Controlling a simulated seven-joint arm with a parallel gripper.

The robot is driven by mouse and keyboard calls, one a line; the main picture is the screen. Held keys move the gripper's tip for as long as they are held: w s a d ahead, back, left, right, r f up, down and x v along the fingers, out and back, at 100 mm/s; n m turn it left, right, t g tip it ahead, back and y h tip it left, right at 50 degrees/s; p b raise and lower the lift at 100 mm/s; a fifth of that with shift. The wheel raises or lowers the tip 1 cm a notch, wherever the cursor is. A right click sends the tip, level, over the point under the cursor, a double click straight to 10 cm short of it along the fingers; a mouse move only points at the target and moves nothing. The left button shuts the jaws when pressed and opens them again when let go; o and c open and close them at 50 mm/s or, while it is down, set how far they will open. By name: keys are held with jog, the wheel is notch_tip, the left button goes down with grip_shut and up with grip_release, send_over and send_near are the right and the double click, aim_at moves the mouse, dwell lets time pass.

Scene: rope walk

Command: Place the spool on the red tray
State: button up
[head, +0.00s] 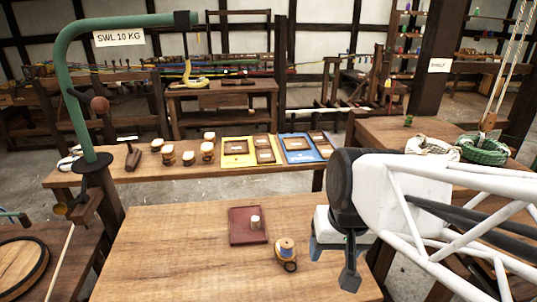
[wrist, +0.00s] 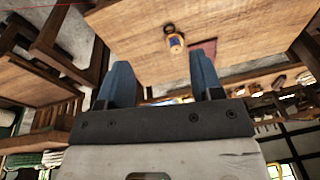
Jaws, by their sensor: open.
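A wooden spool wound with blue (head: 286,247) stands upright on the near table, with a dark ring at its front foot. The red tray (head: 236,236) lies flat behind and left of it, and a small whitish cylinder (head: 255,222) stands on the tray. My gripper (head: 331,262) is right of the spool in the head view, apart from it. In the wrist view my gripper (wrist: 160,62) is open and empty, and the spool (wrist: 175,44) shows beyond the gap between the fingers. Part of the red tray (wrist: 205,48) shows there behind the right finger.
A green post with a hook (head: 88,110) stands at the left. A bench behind holds several small spools (head: 188,157), a yellow board (head: 238,152) and a blue board (head: 300,148). Coiled ropes (head: 484,149) lie on the right bench. The near table's left part is clear.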

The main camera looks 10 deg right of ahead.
jog(key=shift+s+d+r+n+t+h, duration=0.15)
jog(key=shift+s+d+r+n+h, duration=0.15)
jog(key=shift+s, duration=0.2)
jog(key=shift+s+d+r+n+t+h, duration=0.2)
jog(key=shift+s+d, duration=0.1)
jog(key=shift+s, duration=0.2)
dwell(0.8)
